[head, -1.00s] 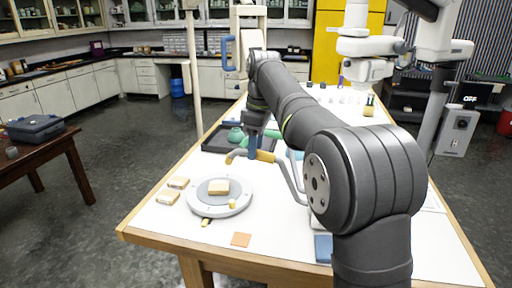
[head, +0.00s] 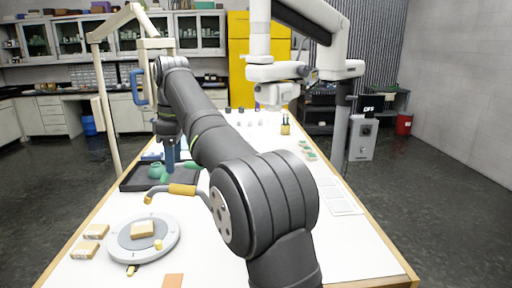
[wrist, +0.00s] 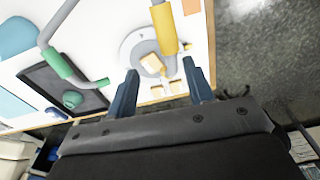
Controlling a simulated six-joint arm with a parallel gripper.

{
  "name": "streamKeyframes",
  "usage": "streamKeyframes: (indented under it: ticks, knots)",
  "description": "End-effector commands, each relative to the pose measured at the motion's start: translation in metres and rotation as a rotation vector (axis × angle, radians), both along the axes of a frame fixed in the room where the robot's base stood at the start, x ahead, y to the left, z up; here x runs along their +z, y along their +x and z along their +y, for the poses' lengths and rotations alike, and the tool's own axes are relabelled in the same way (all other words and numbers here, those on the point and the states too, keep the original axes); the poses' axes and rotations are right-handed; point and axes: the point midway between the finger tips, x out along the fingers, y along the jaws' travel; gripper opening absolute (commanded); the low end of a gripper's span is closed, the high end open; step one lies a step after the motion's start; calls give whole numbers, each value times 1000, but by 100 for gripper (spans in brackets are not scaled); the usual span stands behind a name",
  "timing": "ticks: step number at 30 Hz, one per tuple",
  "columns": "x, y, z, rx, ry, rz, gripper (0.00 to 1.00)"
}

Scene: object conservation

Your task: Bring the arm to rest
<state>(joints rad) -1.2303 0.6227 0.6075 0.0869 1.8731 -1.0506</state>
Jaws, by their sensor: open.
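The turntable also shows in the head view (head: 166,243), with the block (head: 142,230) on top. My arm hides part of the table's middle.
A bent pipe with a yellow grip (head: 182,189) is near my gripper. A green pot (head: 156,171) sits in the tray. Two tan blocks (head: 90,244) lie left of the turntable. An orange square (head: 173,281) lies near the front. The table's right front is clear.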

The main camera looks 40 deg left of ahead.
Motion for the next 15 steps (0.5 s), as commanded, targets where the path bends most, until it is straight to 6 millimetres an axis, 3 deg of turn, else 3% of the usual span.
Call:
streamKeyframes:
  ticks: [15]
  knots:
    - [-70,-6,4,1,-3,2,48]
